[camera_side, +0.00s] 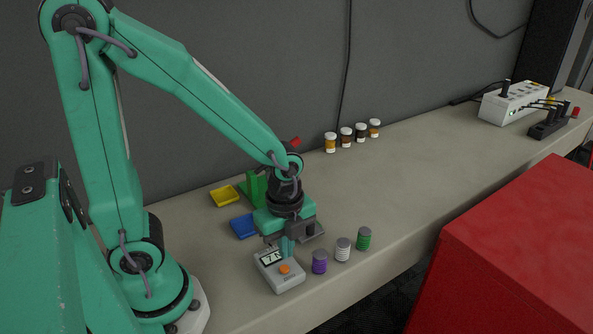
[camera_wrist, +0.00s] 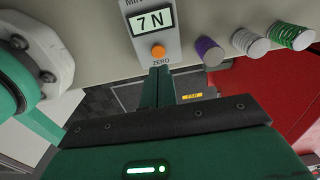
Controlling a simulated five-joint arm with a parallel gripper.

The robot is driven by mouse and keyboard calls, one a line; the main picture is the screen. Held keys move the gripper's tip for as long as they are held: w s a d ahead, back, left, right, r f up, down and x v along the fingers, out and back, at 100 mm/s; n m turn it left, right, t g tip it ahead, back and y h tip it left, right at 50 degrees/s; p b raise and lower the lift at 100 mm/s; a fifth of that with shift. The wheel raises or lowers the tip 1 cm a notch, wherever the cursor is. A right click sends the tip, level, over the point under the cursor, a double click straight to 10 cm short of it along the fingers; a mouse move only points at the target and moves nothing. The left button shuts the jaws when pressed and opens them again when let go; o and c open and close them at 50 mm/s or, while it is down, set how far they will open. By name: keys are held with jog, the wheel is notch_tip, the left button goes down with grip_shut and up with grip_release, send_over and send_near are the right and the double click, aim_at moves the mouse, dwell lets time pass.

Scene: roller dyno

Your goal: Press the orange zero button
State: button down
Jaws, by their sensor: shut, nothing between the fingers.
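The orange zero button (camera_side: 285,269) is on the front part of a grey meter (camera_side: 288,283) that lies on the bench. In the wrist view the orange button (camera_wrist: 158,51) sits between the display (camera_wrist: 153,21), reading 7 N, and the printed word ZERO. My gripper (camera_side: 287,256) points down over the meter, its fingertips close to the button. In the wrist view my gripper (camera_wrist: 160,70) has its fingers together and empty, their tips at the ZERO label just below the button. I cannot tell whether the tips touch the meter. The button is uncovered in both views.
Purple (camera_side: 319,262), white (camera_side: 343,250) and green (camera_side: 363,239) ridged cylinders stand right of the meter. A blue tray (camera_side: 243,227) and a yellow tray (camera_side: 225,196) lie behind it. Several small jars (camera_side: 346,137) stand by the wall. A red box (camera_side: 510,245) is at front right.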

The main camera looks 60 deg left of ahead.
aim_at(286, 270)
jog(key=shift+f, duration=2.15)
jog(key=shift+f, duration=0.1)
jog(key=shift+s+f, duration=0.1)
jog(key=shift+f, duration=0.85)
jog(key=shift+r, duration=0.15)
notch_tip(286, 270, up, 15)
jog(key=shift+w, duration=0.35)
